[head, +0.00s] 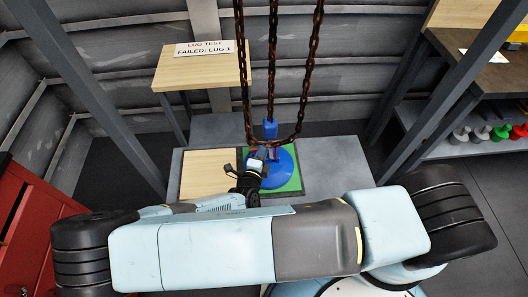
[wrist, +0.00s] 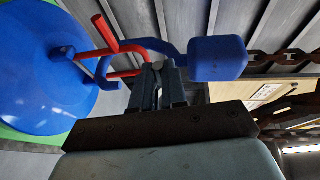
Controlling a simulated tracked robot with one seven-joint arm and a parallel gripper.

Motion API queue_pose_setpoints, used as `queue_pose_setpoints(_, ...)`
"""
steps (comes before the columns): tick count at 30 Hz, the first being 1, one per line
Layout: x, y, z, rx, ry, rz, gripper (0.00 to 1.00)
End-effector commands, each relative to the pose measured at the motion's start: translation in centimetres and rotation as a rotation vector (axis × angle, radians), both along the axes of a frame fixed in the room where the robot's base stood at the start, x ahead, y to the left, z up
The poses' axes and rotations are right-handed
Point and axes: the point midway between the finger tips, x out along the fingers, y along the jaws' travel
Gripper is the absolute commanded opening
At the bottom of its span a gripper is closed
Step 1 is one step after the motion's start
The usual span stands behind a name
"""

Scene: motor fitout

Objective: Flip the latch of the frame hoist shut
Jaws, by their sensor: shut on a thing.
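The hoist's blue hook hangs from a blue block (head: 270,129), which also shows at the right in the wrist view (wrist: 218,59). The hook's blue arm (wrist: 150,45) reaches left from the block toward the blue disc (head: 281,170). Red bars of the latch (wrist: 122,47) show beside the hook; one part sticks up and away to the left. My gripper (wrist: 160,68) is shut on the red latch, close against the hook. The fingertips hide the exact contact. In the head view my gripper (head: 256,165) is at the hook, over the disc's left side.
Rusty chains (head: 273,60) hang above the hook. The disc lies on a green mat (head: 293,188) on a grey bench (head: 340,160) with a wooden board (head: 205,172) at left. Grey posts (head: 105,95) slant at both sides. A small wooden table (head: 190,72) carries a sign.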

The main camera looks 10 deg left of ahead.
Motion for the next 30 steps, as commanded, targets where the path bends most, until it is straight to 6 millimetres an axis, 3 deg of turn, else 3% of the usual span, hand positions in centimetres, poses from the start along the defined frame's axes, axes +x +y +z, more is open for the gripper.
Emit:
queue_pose_setpoints(11,0.2,0.3,-0.6,0.024,-0.095,-0.018,0.0)
queue_pose_setpoints(30,1.3,0.9,-2.4,0.143,-0.569,-0.009,0.0)
